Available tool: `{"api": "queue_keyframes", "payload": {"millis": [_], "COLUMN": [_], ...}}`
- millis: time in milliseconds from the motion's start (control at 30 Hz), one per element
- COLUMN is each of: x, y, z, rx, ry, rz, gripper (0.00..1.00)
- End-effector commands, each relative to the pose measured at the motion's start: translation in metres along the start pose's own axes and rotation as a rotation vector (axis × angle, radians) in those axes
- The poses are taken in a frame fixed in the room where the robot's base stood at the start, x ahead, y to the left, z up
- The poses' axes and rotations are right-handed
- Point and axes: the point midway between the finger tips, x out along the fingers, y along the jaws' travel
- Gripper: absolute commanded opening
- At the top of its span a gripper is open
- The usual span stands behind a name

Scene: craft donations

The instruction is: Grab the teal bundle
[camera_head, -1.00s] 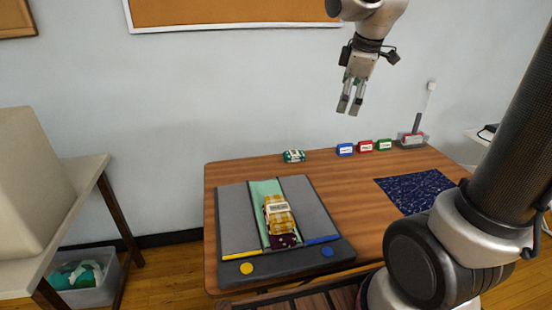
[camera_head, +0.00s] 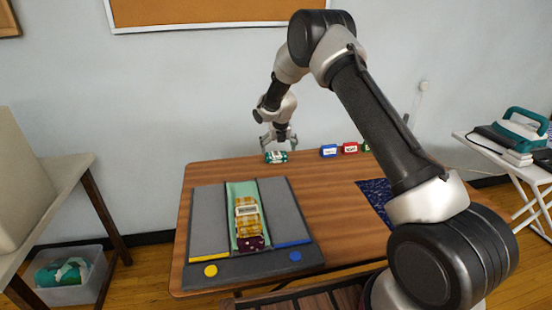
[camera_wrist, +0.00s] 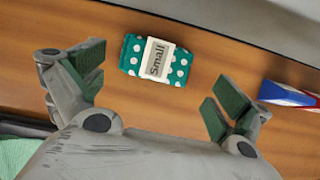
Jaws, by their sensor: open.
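The teal bundle (camera_head: 276,157) lies near the back edge of the wooden table. It has white polka dots and a pale band reading "Small" in the wrist view (camera_wrist: 157,60). My gripper (camera_head: 277,141) is over it in the head view. In the wrist view my gripper (camera_wrist: 160,88) is open and empty. The bundle lies beyond the fingertips, between their lines, and is not touched as far as I can tell.
A grey board (camera_head: 285,215) with a yellow and dark red bundle (camera_head: 247,215) lies in front. A dark blue patterned cloth (camera_head: 374,192) is partly hidden by my arm.

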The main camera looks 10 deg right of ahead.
Motion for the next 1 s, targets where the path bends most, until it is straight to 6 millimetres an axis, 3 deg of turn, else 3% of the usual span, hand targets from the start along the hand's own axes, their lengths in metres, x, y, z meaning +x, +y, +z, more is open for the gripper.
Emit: {"api": "queue_keyframes", "payload": {"millis": [300,633,867,1000], "x": [0.047,0.055,0.055,0.055], "y": [0.005,0.004,0.004,0.004], "z": [0.002,0.003,0.003,0.003], "rx": [0.003,0.004,0.004,0.004], "ry": [0.002,0.000,0.000,0.000], "rz": [-0.001,-0.001,-0.001,-0.001], "gripper": [1.00,1.00,0.60,0.56]}}
